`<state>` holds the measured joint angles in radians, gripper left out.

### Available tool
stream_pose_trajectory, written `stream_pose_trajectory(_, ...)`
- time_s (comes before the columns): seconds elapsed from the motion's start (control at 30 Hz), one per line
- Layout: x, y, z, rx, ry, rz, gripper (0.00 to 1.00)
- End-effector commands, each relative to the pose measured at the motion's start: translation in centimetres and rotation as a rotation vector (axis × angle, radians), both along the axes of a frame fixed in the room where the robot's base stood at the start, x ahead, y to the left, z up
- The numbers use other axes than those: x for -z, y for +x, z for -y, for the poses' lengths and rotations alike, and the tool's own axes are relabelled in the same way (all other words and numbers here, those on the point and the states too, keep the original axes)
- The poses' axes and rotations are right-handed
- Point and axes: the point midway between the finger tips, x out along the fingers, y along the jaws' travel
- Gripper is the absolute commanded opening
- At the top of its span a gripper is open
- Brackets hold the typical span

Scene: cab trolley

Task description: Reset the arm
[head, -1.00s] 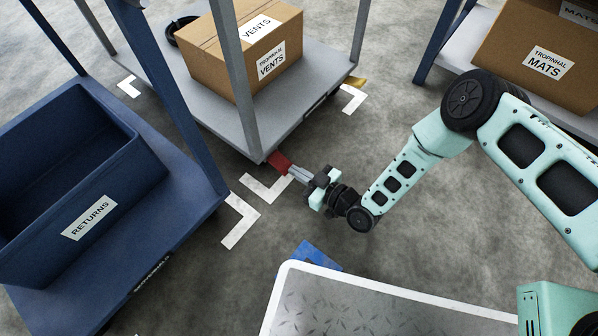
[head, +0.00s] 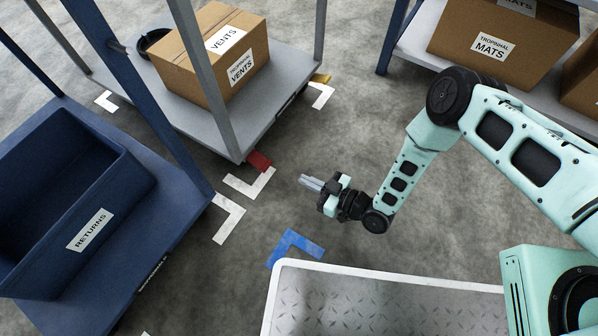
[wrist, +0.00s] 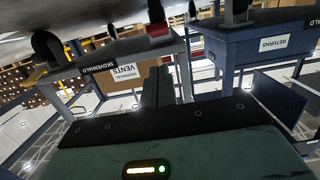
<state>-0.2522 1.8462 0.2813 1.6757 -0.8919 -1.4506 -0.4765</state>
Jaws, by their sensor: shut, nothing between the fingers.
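My gripper (head: 305,181) is in the middle of the head view, above the bare floor. Its fingers are together with nothing between them and point left toward the grey trolley. A red pedal (head: 259,161) at the near corner of the grey trolley (head: 262,110) is a short gap away from the fingertips. In the wrist view the fingers (wrist: 165,85) stick out from the dark gripper body, and the red part (wrist: 160,29) shows beyond them near a trolley wheel.
A blue trolley with a RETURNS bin (head: 60,225) stands at left. The grey trolley carries a VENTS box (head: 215,85). A shelf with a MATS box (head: 490,40) is at upper right. A metal deck (head: 350,300) is in front. Floor is clear around my gripper.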

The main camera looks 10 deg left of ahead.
Motion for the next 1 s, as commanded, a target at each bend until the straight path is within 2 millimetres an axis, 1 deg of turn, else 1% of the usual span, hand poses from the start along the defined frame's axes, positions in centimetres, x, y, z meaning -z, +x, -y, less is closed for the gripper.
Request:
stream_pose_trajectory(0.1, 0.0, -0.1, 0.2, 0.000, 0.000, -0.001, 0.00)
stream_pose_trajectory(0.67, -0.2, 0.1, 0.1, -0.001, -0.003, 0.000, 0.00)
stream_pose_trajectory(0.77, -1.4, 1.3, -0.4, -0.009, -0.034, -0.005, 0.00)
stream_pose_trajectory(0.87, -3.8, 3.4, -1.2, -0.021, -0.102, -0.021, 0.00)
stream_pose_trajectory(0.97, -7.0, 5.7, -1.9, -0.028, -0.196, -0.052, 0.00)
stream_pose_trajectory(1.0, -8.4, 6.5, -2.1, -0.029, -0.235, -0.068, 0.00)
